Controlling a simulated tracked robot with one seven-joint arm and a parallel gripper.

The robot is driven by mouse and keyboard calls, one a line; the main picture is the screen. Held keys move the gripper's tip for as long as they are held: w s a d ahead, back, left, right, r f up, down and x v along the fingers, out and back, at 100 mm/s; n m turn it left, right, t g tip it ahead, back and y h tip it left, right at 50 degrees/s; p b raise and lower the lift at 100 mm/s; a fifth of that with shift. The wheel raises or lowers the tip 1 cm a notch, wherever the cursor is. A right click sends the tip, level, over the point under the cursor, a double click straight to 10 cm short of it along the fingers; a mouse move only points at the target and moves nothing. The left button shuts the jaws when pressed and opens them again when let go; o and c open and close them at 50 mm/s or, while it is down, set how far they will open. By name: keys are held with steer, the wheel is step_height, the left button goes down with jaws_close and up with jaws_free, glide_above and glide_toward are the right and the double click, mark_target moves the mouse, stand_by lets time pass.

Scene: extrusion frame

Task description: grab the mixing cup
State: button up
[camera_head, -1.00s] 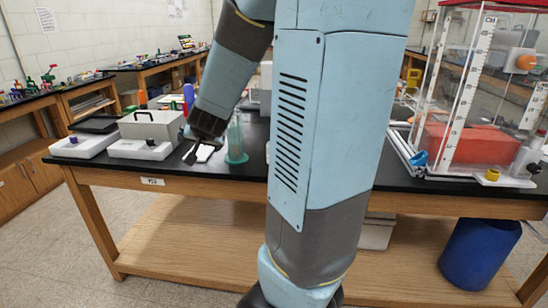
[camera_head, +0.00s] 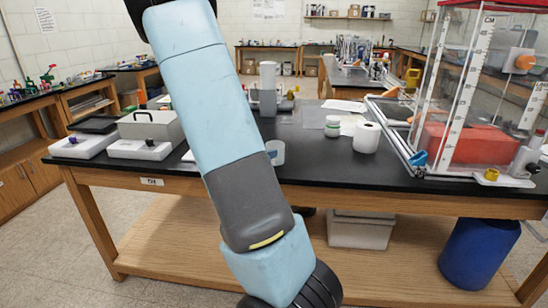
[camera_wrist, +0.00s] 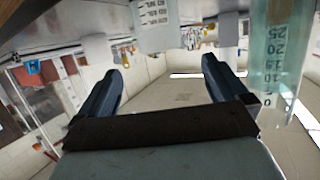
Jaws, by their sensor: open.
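A translucent cup (camera_head: 275,152) stands near the front edge of the black bench, partly hidden behind my arm in the head view. In the wrist view, a pale cup with printed volume marks (camera_wrist: 158,22) shows at the top edge, cut off by the frame. It looks like the mixing cup. My gripper (camera_wrist: 163,75) is open, with nothing between its two dark fingers. The cup lies beyond the fingertips, apart from them. My arm hides the gripper in the head view.
A teal graduated cylinder (camera_wrist: 278,55) is close beside the right finger in the wrist view. A white roll (camera_head: 366,137) and a small jar (camera_head: 332,126) stand on the bench. A clear tank (camera_head: 470,110) is at right, a grey box (camera_head: 150,127) at left.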

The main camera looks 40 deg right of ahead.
mark_target(279, 145)
steer(key=x, duration=1.1)
steer(key=shift+d, duration=0.35)
steer(key=c, duration=1)
steer(key=shift+r, duration=0.1)
